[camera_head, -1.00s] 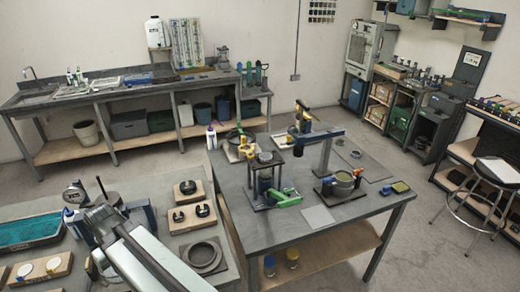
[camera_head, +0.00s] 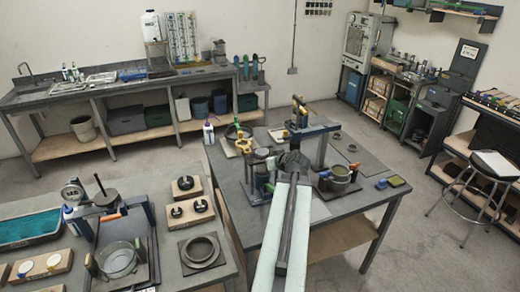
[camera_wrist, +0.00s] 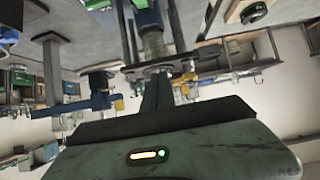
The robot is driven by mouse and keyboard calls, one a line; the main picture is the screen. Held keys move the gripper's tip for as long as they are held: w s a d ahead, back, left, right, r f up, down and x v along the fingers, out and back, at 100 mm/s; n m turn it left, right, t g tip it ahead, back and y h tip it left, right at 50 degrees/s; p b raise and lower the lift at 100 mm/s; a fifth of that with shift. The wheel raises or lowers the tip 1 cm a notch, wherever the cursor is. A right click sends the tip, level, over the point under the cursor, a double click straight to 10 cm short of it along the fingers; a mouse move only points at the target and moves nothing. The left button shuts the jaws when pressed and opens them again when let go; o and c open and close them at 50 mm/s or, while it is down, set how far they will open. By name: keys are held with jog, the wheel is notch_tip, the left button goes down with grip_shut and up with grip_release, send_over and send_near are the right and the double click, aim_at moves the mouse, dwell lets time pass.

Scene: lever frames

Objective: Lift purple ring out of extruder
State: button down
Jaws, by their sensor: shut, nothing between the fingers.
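My arm reaches over the middle table, and my gripper (camera_head: 292,160) is shut and empty beside a small posted stand with yellow knobs (camera_head: 257,178). This stand may be the extruder, but I cannot be sure. My gripper and arm partly cover its right side. In the wrist view my gripper (camera_wrist: 157,75) points toward metal posts and a cylinder (camera_wrist: 152,42), which are close behind it. I cannot tell whether they touch. I cannot make out the purple ring in either view.
A round grey pot (camera_head: 340,174) and a blue arch stand (camera_head: 305,130) are close on the right. A yellow-green block (camera_head: 397,182) lies near the table's right edge. The left bench holds a press with a glass dish (camera_head: 118,260) and a grey ring (camera_head: 201,249).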

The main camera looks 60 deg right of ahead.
aim_at(258, 150)
jog(key=w+d, duration=0.2)
jog(key=w, duration=0.1)
jog(key=w+d, duration=0.2)
jog(key=w, duration=0.1)
jog(key=w+d, duration=0.3)
jog(key=w, duration=0.1)
jog(key=shift+d, duration=0.1)
jog(key=shift+f+b, duration=0.65)
jog(key=shift+f, duration=0.2)
jog(key=shift+s+a, duration=0.15)
jog(key=shift+a, duration=0.1)
jog(key=shift+s+a, duration=0.1)
jog(key=shift+s+a, duration=0.2)
jog(key=shift+s, duration=0.05)
jog(key=s+a, duration=0.2)
jog(key=s, duration=0.1)
jog(key=shift+a, duration=0.1)
